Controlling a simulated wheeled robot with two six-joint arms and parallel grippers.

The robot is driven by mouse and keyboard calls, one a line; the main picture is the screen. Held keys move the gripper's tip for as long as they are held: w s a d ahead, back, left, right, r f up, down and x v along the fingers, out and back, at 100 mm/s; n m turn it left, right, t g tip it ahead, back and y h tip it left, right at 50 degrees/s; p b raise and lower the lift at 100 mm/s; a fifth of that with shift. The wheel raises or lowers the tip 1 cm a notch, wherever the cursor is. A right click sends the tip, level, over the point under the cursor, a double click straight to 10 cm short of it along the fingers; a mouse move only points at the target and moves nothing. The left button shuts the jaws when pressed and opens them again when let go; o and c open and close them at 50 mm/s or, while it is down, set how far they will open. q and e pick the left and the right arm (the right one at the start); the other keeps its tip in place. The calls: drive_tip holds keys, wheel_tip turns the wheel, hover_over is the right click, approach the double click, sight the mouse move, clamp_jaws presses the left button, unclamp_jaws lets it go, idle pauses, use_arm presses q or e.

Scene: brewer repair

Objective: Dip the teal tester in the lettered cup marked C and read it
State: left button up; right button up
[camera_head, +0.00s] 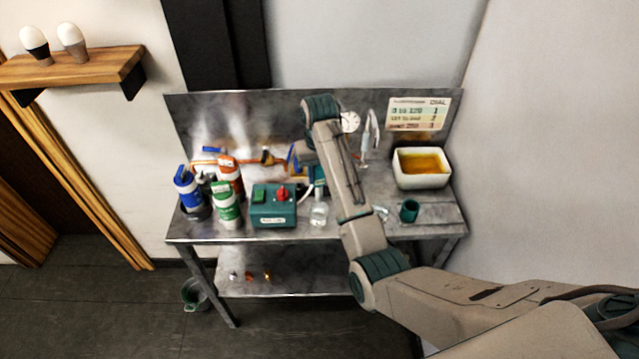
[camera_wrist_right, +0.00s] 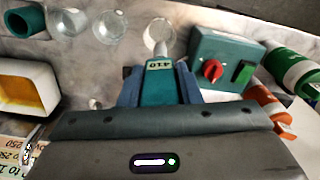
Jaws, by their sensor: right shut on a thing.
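The teal tester (camera_wrist_right: 160,84) is between the fingers of my right gripper (camera_wrist_right: 159,80), which is shut on it. Its small display reads 410. Its pale probe points at a clear glass cup (camera_wrist_right: 155,38) and overlaps it in the right wrist view; I cannot tell how deep the tip is. Two more clear cups (camera_wrist_right: 110,27) (camera_wrist_right: 70,22) stand beside it. No cup letters are legible. In the head view a clear cup (camera_head: 319,215) stands just below my right gripper (camera_head: 316,182), which is partly hidden by my arm. My left gripper is not in view.
A teal box (camera_head: 273,210) with a red knob and green switch stands left of the cup. Several bottles (camera_head: 227,205) stand further left. To the right are a teal cup (camera_head: 408,210), a white basin (camera_head: 421,178) of amber liquid and a wall card (camera_head: 418,114) headed DIAL.

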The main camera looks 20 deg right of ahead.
drive_tip(key=t, duration=0.2)
drive_tip(key=shift+f+t, duration=0.15)
drive_tip(key=shift+t, duration=0.15)
drive_tip(key=shift+s+t, duration=0.1)
drive_tip(key=shift+t, duration=0.6)
drive_tip(key=shift+t+b, duration=0.85)
drive_tip(key=shift+t, duration=0.15)
